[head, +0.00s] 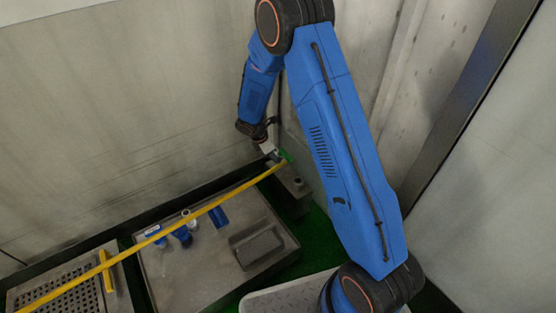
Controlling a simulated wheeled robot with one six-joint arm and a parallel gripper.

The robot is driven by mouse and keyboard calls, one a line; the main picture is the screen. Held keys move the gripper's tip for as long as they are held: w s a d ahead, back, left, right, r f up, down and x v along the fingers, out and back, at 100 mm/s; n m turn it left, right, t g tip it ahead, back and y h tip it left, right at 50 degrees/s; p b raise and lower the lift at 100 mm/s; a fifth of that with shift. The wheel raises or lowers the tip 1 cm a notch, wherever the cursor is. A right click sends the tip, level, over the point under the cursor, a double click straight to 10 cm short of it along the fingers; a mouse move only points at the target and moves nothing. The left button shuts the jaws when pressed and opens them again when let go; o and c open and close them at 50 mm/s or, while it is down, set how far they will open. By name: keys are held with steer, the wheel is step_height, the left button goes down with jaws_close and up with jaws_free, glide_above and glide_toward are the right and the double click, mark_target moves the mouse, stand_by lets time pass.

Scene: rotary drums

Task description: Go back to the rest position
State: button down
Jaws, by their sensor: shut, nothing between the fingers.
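My gripper (281,157) hangs at the end of my blue arm, above the right end of the yellow bar and near the back wall. It is small in the head view, and its fingers are shut with nothing held. A small green part shows at the fingertips. My arm rises from the lower right, bends at the top of the view and comes down to the gripper.
A yellow bar (150,236) runs diagonally over a grey tray (185,275) holding blue and white items (180,236) and a dark block (256,247). A perforated grate (70,298) lies lower left. Grey walls (120,90) close the back. Green floor (315,235) shows right of the tray.

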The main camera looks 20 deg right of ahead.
steer(key=w+v, duration=0.1)
steer(key=v, duration=0.5)
steer(key=s+d+r+m+y, duration=0.1)
steer(key=s+d+r+m, duration=0.25)
steer(key=s+r, duration=0.4)
steer(key=s+d+r+m+t, duration=0.15)
steer(key=s+r+m, duration=0.3)
steer(key=r, duration=0.55)
steer(key=s+d+r+m+y, duration=0.1)
steer(key=s+d+r+m, duration=0.2)
steer(key=s+r, duration=0.45)
steer(key=s+d+r+m+t+y, duration=0.1)
steer(key=s+r+m, duration=0.3)
steer(key=s, duration=0.7)
steer(key=s+r+m+t+y, duration=0.1)
steer(key=s+r+m, duration=0.3)
steer(key=s, duration=0.7)
steer(key=shift+s+d+m, duration=0.35)
steer(key=shift+s+m, duration=0.05)
steer(key=shift+m, duration=0.3)
